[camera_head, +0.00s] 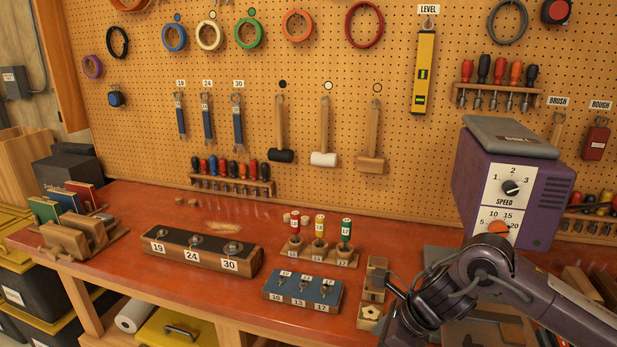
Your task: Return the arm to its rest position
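My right arm comes in from the right over the front right of the red-topped bench (225,296). My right gripper (394,286) is beside a small wooden block piece (375,279) near the front edge. Its fingers are small and partly hidden by the wrist, so I cannot tell if they are open or shut, or touching the wood. My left arm and gripper are not in view.
A purple machine with speed dials (512,190) stands behind my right arm. A blue numbered block (302,290), a rack of colored-handled tools (318,254) and a long numbered block (202,250) stand to the left. The pegboard (330,60) rises behind.

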